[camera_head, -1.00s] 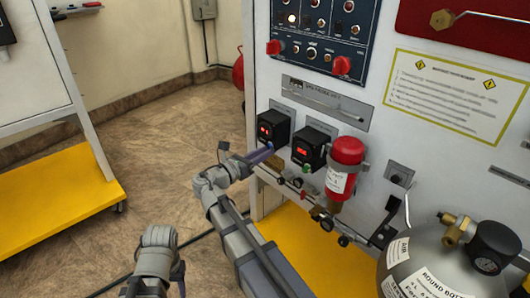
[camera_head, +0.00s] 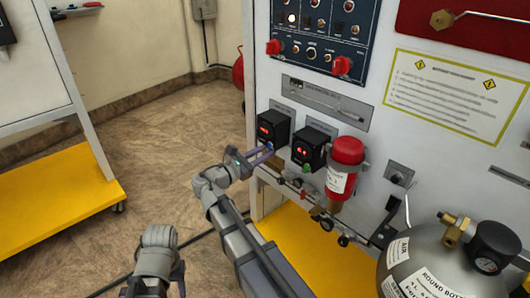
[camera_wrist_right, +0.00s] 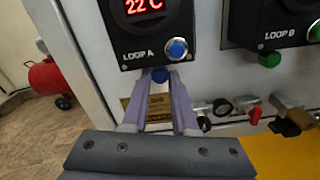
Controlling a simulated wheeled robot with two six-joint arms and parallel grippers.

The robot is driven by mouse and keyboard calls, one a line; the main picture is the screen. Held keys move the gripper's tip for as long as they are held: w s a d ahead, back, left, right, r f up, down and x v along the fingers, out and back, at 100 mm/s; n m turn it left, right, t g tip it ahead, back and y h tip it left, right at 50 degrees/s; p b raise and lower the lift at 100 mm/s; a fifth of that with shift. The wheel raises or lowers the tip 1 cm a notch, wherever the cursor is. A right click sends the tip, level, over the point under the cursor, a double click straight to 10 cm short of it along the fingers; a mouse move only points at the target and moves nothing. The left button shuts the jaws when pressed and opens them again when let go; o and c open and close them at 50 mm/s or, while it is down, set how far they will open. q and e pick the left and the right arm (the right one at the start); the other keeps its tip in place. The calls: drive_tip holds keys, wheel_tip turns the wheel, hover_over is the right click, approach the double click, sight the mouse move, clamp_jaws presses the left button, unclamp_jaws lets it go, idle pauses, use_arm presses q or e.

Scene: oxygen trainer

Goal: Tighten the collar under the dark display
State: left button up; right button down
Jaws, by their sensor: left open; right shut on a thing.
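Two black display boxes stand on the white panel. The Loop A box (camera_head: 273,128) reads a red 22 °C in the right wrist view (camera_wrist_right: 150,8). The Loop B box (camera_head: 309,147) also shows red in the head view, so neither display looks dark. Under Loop A is a small blue collar (camera_wrist_right: 160,75). My right gripper (camera_wrist_right: 160,85) is shut on it, one purple finger on each side. A green collar (camera_wrist_right: 270,60) sits under Loop B, apart from the gripper. My left gripper (camera_head: 155,288) is open and empty at the bottom, partly cut off.
A red cylinder (camera_head: 345,165) is mounted right of Loop B. A rail with small valves (camera_head: 305,195) runs below the boxes. A large grey round-bottomed tank (camera_head: 430,265) stands at the lower right. Open floor (camera_head: 150,130) lies to the left.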

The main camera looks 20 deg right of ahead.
idle(0.3)
drive_tip(key=c, duration=0.7)
unclamp_jaws()
drive_tip(key=v, duration=0.7)
drive_tip(key=shift+s+a, duration=0.15)
drive_tip(key=shift+a, duration=0.25)
drive_tip(key=shift+a, duration=0.1)
